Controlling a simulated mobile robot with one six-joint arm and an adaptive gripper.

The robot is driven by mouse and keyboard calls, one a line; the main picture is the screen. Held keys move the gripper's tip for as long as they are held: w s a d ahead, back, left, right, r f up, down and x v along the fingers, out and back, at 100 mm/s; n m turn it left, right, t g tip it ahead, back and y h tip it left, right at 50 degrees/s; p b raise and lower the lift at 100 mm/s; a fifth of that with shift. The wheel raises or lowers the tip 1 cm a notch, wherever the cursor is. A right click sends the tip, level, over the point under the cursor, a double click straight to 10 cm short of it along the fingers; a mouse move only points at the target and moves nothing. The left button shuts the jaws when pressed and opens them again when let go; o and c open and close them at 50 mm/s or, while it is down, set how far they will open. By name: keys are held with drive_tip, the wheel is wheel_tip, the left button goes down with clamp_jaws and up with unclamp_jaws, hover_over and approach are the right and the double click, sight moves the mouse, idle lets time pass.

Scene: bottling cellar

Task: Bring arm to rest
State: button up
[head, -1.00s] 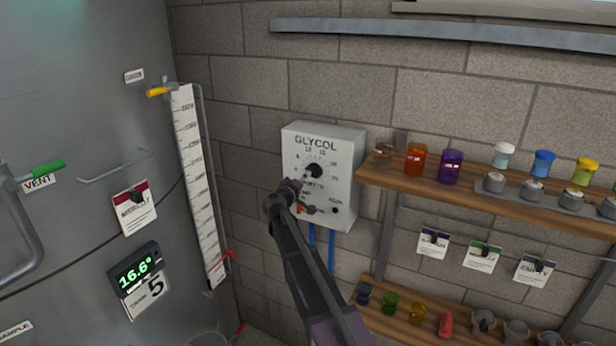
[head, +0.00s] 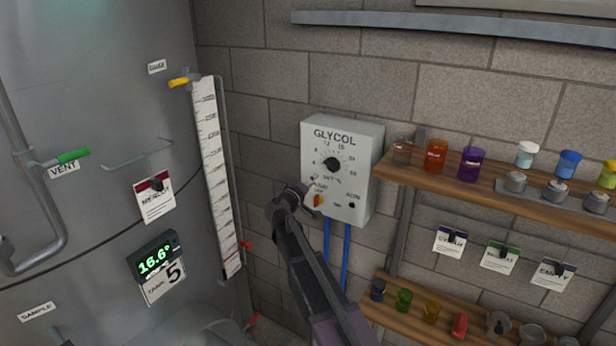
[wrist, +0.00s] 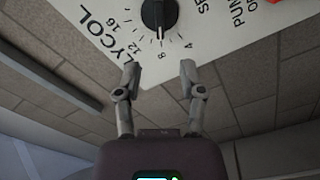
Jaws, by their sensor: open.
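My arm reaches up from the bottom of the head view, with my gripper (head: 288,198) in front of the lower left of the white glycol box (head: 362,180). In the wrist view, my gripper (wrist: 160,75) has its two fingers spread apart with nothing between them. The box's black dial (wrist: 159,16) lies beyond the fingertips, apart from them. In the head view the dial (head: 332,164) is in plain sight above the gripper.
A steel tank (head: 90,120) with a vent handle and a gauge strip (head: 216,170) stands at the left. An upper wooden shelf (head: 480,195) with jars is at the right, and a lower shelf (head: 450,325) holds more. Blue pipes (head: 347,255) run below the box.

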drive_tip(key=shift+f, duration=0.1)
drive_tip(key=s+d+f+m+g+y+b, duration=0.1)
drive_tip(key=s+d+f+m+g+b, duration=0.2)
drive_tip(key=s+f, duration=0.4)
drive_tip(key=s+d+f+g+y+b, duration=0.1)
drive_tip(key=s+d+f+g+b, duration=0.35)
drive_tip(key=f, duration=0.55)
drive_tip(key=s+d+f+m+g+b, duration=0.2)
drive_tip(key=s+d+f+b, duration=0.3)
drive_tip(key=f, duration=0.3)
drive_tip(key=s+a+f+g+y+b, duration=0.2)
drive_tip(key=s+f+y+b, duration=0.2)
drive_tip(key=s+f, duration=0.5)
drive_tip(key=s+a+f+g+y+b, duration=0.2)
drive_tip(key=s+f+g+y+b, duration=0.1)
drive_tip(key=s+f+b, duration=0.5)
drive_tip(key=shift+s+a+f+y, duration=0.35)
drive_tip(key=shift+s+f+y, duration=0.1)
drive_tip(key=shift+s+y, duration=0.45)
